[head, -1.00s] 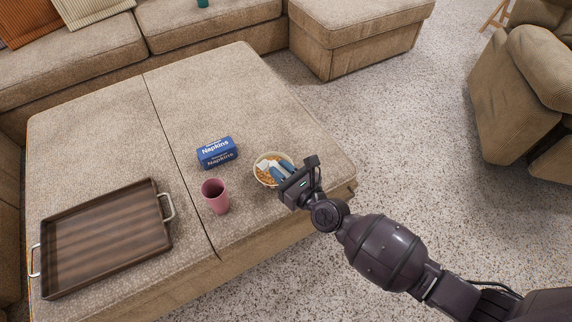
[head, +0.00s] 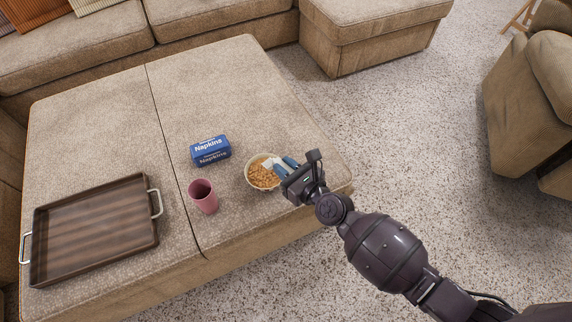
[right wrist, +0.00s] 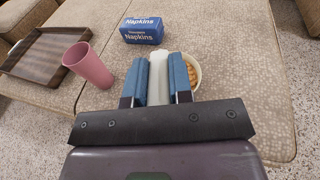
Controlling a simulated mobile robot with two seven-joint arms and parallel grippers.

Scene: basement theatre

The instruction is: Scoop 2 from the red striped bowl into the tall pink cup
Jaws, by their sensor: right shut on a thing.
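The bowl (head: 249,183) is pale and holds orange-brown bits; I cannot make out red stripes. It stands near the sofa-table's front right edge. The tall pink cup (head: 203,197) stands upright and apart to its left; it also shows in the right wrist view (right wrist: 88,66). My right gripper (head: 280,165) is at the bowl's right side, its blue fingers shut on a white scoop (right wrist: 158,78). The scoop's far end is over the bowl in the head view; whether it carries anything cannot be told. The bowl (right wrist: 199,72) is partly hidden behind the fingers in the wrist view.
A blue napkins box (head: 210,151) lies behind the cup and bowl. A dark wooden tray (head: 95,235) with metal handles lies at the left. The large padded ottoman (head: 200,90) is clear behind them. Speckled floor lies to the right.

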